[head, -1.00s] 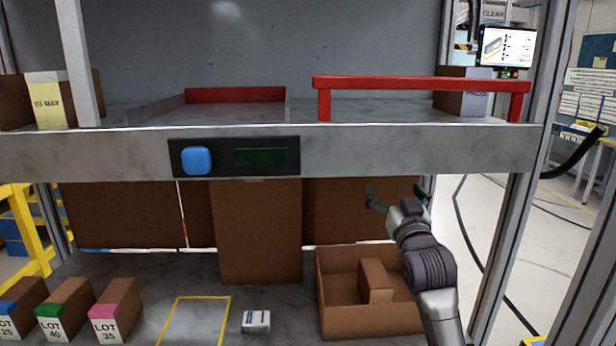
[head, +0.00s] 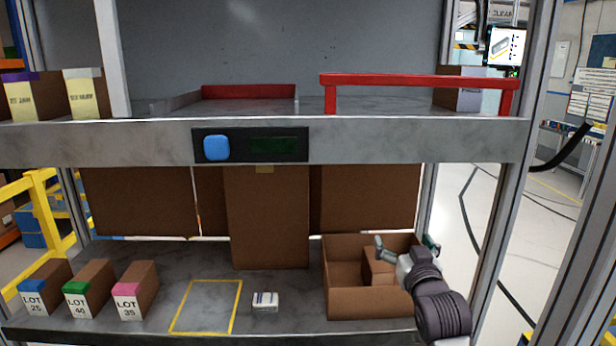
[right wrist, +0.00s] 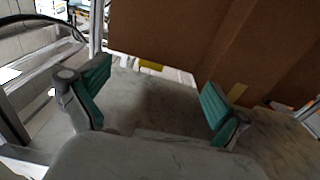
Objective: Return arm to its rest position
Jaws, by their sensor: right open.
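My right gripper (head: 405,246) is at the right end of the lower shelf, in front of the open cardboard box (head: 370,306) in the head view. Its arm comes in from the bottom right and covers the box's right side. The right wrist view shows its two green-padded fingers (right wrist: 156,104) spread wide with nothing between them. A brown carton (head: 380,268) is inside the open box, partly hidden by the gripper. My left gripper is not in view.
Cartons with blue, green and pink tops (head: 88,288) stand at the lower shelf's left. A yellow-outlined square (head: 207,306) and a small white box (head: 265,301) lie mid-shelf. A tall brown panel (head: 267,218) stands behind. The upper shelf (head: 400,141) with a red rail (head: 418,80) lies above.

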